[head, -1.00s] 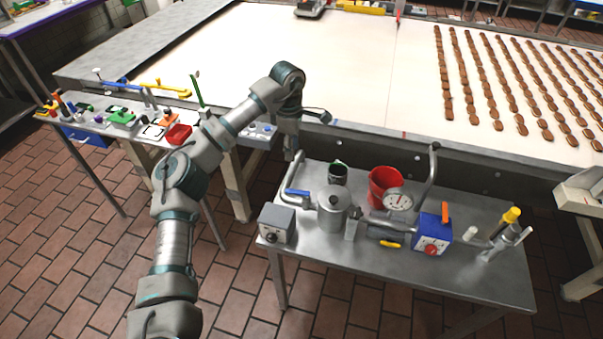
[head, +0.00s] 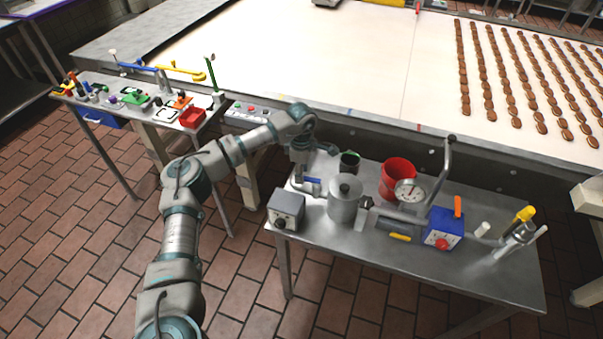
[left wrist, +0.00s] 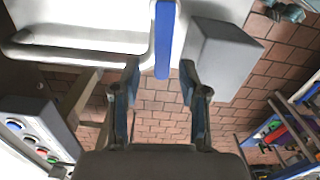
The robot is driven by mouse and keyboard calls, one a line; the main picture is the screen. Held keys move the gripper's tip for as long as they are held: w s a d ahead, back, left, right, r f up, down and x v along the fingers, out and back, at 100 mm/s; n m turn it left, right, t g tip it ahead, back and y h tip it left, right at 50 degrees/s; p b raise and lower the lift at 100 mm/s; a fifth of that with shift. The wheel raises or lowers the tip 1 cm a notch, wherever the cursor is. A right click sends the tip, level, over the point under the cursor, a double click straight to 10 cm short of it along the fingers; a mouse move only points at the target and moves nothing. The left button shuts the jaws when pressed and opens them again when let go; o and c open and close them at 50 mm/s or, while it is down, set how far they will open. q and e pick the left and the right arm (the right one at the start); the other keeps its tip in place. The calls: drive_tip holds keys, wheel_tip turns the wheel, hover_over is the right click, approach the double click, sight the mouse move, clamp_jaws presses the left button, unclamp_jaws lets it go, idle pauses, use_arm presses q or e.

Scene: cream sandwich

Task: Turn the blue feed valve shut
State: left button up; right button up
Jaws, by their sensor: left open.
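The blue feed valve handle (head: 312,181) is a flat blue lever on a grey pipe beside the steel pot (head: 345,198), at the left end of the steel table. My left gripper (head: 302,178) hangs directly over it and hides part of it. In the left wrist view the blue lever (left wrist: 164,40) runs down the picture, with its near end between the tips of my open left gripper (left wrist: 159,78). Neither finger visibly touches it. I cannot tell the depth between them. My right gripper is not in view.
A grey box (head: 286,208) with a knob stands at the table's front left corner. A dark cup (head: 349,162), a red bucket (head: 397,178), a gauge (head: 409,190) and a blue box (head: 443,228) stand nearby. A conveyor (head: 350,60) runs behind.

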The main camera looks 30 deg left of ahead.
use_arm(q)
drive_tip(key=shift+d+f, duration=0.25)
drive_tip(key=shift+d, duration=0.1)
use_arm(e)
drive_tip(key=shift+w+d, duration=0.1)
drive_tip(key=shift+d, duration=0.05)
use_arm(q)
drive_tip(key=shift+a, duration=0.15)
drive_tip(key=c, duration=0.7)
drive_tip(key=shift+a, duration=0.1)
clamp_jaws()
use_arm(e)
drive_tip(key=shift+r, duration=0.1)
